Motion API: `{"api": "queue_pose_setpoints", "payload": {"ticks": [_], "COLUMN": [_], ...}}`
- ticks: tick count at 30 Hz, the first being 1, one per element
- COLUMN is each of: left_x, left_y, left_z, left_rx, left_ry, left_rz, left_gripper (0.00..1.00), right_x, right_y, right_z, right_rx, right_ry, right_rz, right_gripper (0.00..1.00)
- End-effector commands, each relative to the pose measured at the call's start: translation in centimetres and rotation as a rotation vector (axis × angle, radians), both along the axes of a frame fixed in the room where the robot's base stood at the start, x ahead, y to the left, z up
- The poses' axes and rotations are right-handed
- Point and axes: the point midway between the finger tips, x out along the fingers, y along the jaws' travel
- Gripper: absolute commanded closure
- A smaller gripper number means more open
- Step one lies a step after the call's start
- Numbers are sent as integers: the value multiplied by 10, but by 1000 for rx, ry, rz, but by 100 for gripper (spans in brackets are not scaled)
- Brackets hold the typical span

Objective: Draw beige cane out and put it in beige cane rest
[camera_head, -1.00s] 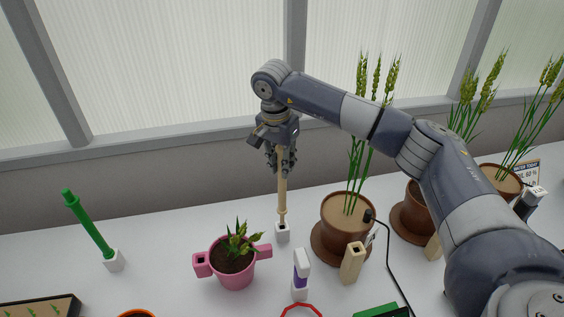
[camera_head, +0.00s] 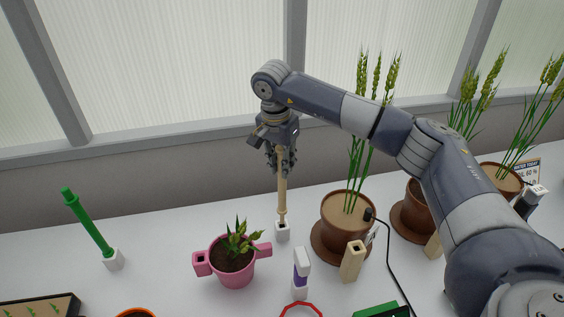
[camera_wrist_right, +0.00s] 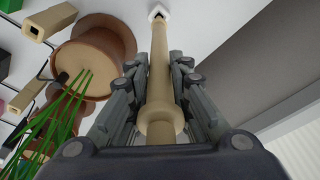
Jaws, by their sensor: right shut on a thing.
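The beige cane (camera_head: 282,190) stands upright behind the pink pot, its narrow lower tip at the small white holder (camera_head: 282,232). I cannot tell whether the tip is still inside the holder's opening. My right gripper (camera_head: 281,165) is shut around the cane's upper part. In the right wrist view the cane (camera_wrist_right: 160,75) lies between the fingers, its far end meeting the white holder (camera_wrist_right: 158,13). A beige block with a dark hole in its top (camera_head: 351,265), which looks like the beige cane rest, stands right of the white holder. My left gripper is not in view.
A pink pot (camera_head: 232,272) and a purple-and-white bottle (camera_head: 301,272) stand in front of the cane. A brown wheat pot (camera_head: 345,225) is to its right, with a black cable (camera_head: 392,255). A green cane (camera_head: 90,225) leans in another white holder at left. A second beige block (camera_head: 433,248) is partly hidden.

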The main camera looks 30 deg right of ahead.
Motion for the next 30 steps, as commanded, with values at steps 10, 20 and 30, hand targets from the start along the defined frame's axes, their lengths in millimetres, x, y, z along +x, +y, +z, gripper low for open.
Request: {"api": "queue_pose_setpoints", "payload": {"ticks": [10,20,30], "left_x": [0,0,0], "left_y": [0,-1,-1], "left_z": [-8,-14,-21], "left_rx": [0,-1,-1], "left_ry": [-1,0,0], "left_rz": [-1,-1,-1], "left_gripper": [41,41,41], "right_x": [0,0,0], "right_y": [0,0,0], "right_z": [-12,-22,-32], "right_rx": [0,0,0], "right_ry": [0,0,0], "right_rz": [0,0,-1], "right_gripper": [100,100,100]}}
